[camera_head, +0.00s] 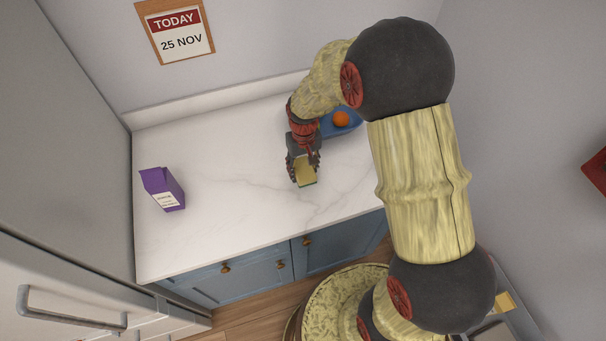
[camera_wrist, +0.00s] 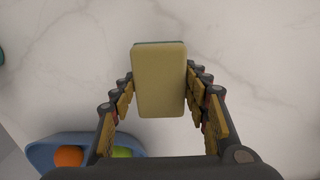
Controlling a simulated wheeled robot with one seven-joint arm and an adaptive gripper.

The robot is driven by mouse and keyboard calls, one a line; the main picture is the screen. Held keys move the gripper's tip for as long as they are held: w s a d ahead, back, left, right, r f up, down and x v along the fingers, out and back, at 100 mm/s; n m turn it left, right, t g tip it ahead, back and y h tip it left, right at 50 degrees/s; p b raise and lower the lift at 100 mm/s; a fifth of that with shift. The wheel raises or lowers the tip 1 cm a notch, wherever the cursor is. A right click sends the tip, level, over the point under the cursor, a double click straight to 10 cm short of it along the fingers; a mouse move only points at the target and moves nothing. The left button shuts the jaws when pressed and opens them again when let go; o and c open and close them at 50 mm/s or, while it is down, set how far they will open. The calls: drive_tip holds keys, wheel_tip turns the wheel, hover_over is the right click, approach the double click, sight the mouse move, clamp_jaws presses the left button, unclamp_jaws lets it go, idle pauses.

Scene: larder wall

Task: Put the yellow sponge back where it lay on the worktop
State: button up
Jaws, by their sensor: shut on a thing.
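The yellow sponge (camera_head: 306,171) is between the fingers of my gripper (camera_head: 303,168), over the right part of the white marble worktop (camera_head: 229,188). In the wrist view the sponge (camera_wrist: 159,82) shows its broad yellow face, with a thin green layer at its far edge. My gripper's fingers (camera_wrist: 160,95) stand on both sides of it and are shut on it. I cannot tell whether the sponge touches the worktop or is held just above it. The gripper hides part of the sponge in the head view.
A purple carton (camera_head: 163,189) stands at the left. The worktop between carton and gripper is clear.

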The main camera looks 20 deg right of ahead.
sight(303, 174)
drive_tip(key=shift+w+f, duration=0.3)
drive_tip(key=shift+f, duration=0.25)
drive_tip(key=shift+f+b, duration=0.3)
drive_tip(key=shift+f, duration=1)
drive_tip(key=shift+f, duration=0.2)
drive_tip(key=o, duration=1.1)
drive_tip(key=shift+r, duration=0.15)
